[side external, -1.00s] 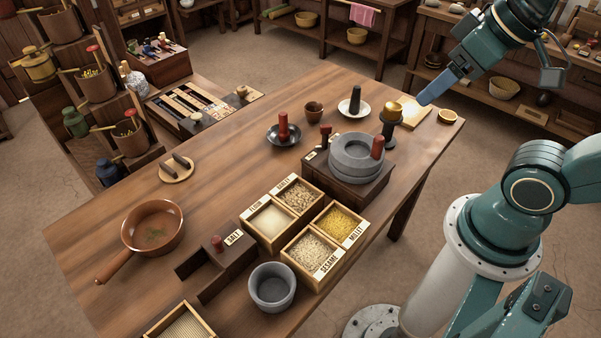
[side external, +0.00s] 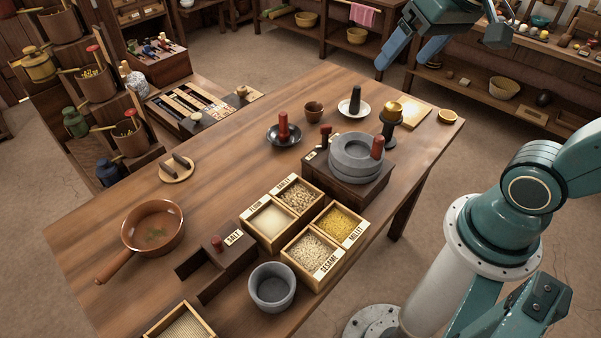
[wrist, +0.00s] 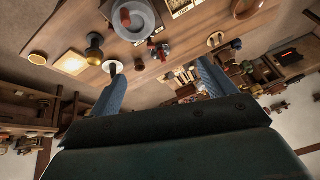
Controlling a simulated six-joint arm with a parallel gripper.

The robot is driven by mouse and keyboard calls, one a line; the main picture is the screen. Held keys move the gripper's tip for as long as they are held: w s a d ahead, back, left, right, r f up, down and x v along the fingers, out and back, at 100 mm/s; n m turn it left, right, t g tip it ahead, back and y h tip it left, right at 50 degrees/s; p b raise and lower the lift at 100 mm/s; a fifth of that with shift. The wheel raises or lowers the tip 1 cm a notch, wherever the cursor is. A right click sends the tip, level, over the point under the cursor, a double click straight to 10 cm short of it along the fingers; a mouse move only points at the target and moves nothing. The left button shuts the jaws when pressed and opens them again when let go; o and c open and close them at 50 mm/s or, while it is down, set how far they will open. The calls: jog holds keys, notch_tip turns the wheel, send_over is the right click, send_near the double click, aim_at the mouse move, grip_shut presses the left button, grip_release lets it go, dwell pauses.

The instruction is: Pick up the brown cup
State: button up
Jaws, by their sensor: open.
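The brown cup (side external: 314,111) is small and stands upright on the wooden table (side external: 225,155), toward its far side. It stands between the dark bowl with a red pestle and the white saucer with a black pestle. In the wrist view the cup (wrist: 139,65) shows beyond and between my two blue fingers. My gripper (side external: 408,58) is open and empty, high above the table's far right end, up and to the right of the cup. Its fingers also show spread apart in the wrist view (wrist: 160,84).
Near the cup are the dark bowl (side external: 271,137), the white saucer (side external: 343,109) and a brass-topped stand (side external: 389,125). A stone quern (side external: 357,170) sits nearer me, with grain boxes (side external: 270,243) in front. The table left of the dark bowl is mostly clear.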

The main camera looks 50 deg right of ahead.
jog(key=w+d+f+m+y, duration=0.1)
jog(key=w+d+f+m, duration=0.2)
jog(key=w, duration=0.4)
jog(key=w+d+f+m+g, duration=0.1)
jog(key=w+d+m, duration=0.2)
jog(key=w+m, duration=0.35)
jog(key=w+d+f+m+y, duration=0.15)
jog(key=w+d, duration=0.25)
jog(key=w, duration=0.5)
jog(key=w+d+f+m, duration=0.3)
jog(key=d+f+m, duration=0.1)
jog(key=f, duration=0.3)
jog(key=w+d+f+m+y, duration=0.1)
jog(key=w+d+f+m, duration=0.2)
jog(key=d+f, duration=0.3)
jog(key=w+d+f+m, duration=0.2)
jog(key=d+f+m, duration=0.3)
jog(key=f, duration=0.3)
jog(key=shift+w+f+m, duration=0.3)
jog(key=shift+w+f, duration=0.05)
jog(key=shift+w, duration=0.05)
jog(key=shift+y, duration=0.25)
send_over(314, 111)
jog(key=s, duration=0.2)
jog(key=shift+s+a+f, duration=0.1)
jog(key=shift+a+f, duration=0.05)
jog(key=shift+f, duration=1.7)
jog(key=shift+s+a+f, duration=0.1)
jog(key=shift+a+f, duration=0.05)
jog(key=shift+f, duration=1.7)
